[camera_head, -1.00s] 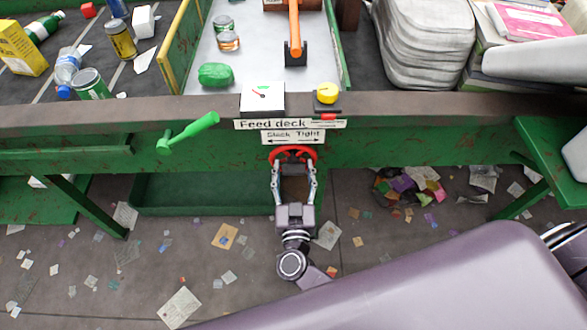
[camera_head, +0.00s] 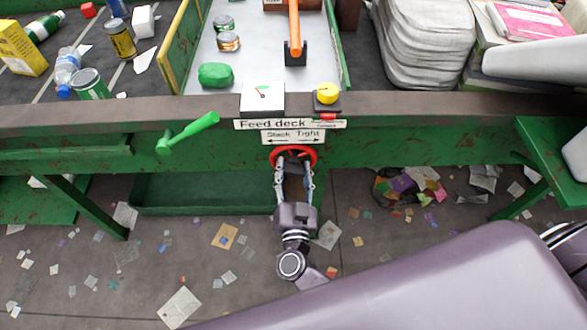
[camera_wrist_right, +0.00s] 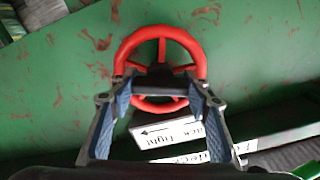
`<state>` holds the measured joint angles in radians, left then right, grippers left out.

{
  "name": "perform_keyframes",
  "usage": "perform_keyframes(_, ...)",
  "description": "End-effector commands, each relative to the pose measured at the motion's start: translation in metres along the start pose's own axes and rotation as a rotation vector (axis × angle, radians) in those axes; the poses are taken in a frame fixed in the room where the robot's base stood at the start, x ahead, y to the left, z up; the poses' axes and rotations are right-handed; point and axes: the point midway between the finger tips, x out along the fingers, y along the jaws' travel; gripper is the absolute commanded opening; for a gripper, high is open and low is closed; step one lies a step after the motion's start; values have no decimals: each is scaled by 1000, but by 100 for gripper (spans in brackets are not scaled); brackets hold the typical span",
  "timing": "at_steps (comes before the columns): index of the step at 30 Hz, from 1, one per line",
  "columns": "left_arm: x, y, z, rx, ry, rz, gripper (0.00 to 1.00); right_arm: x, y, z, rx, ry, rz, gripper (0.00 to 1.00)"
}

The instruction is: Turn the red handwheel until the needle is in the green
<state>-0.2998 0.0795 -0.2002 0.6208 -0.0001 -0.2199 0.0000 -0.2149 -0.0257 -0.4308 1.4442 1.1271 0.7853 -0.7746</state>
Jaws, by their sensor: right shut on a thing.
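The red handwheel (camera_head: 293,157) sits on the front of the green deck beam, under the Slack/Tight label (camera_head: 293,136). My right gripper (camera_head: 294,166) reaches up from below and is shut on the wheel. In the right wrist view the handwheel (camera_wrist_right: 161,32) shows its rim and spokes, with the gripper's blue-padded fingers (camera_wrist_right: 160,88) on either side of its lower part. The white gauge (camera_head: 262,103) stands on the beam above; its small needle leans up and left, close to a green mark. Whether it lies inside the green is too small to tell. My left gripper is out of view.
A green lever handle (camera_head: 190,131) sticks out left of the wheel. A yellow knob (camera_head: 327,92) stands right of the gauge. An orange handle (camera_head: 295,30) rises behind. A green tray (camera_head: 200,193) lies below, and scraps litter the floor.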

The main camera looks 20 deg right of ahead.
Motion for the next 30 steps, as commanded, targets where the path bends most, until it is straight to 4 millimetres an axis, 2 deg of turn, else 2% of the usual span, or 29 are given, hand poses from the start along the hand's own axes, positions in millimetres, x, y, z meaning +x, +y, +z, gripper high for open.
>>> perform_keyframes(6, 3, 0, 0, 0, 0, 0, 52, -1, 0, 2, 165, -3, 1, 20)
perform_keyframes(15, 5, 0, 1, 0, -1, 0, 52, -1, 0, 1, 314, -2, 1, 20)
perform_keyframes(30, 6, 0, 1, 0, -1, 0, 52, -1, 0, 1, 364, -3, 0, 20)
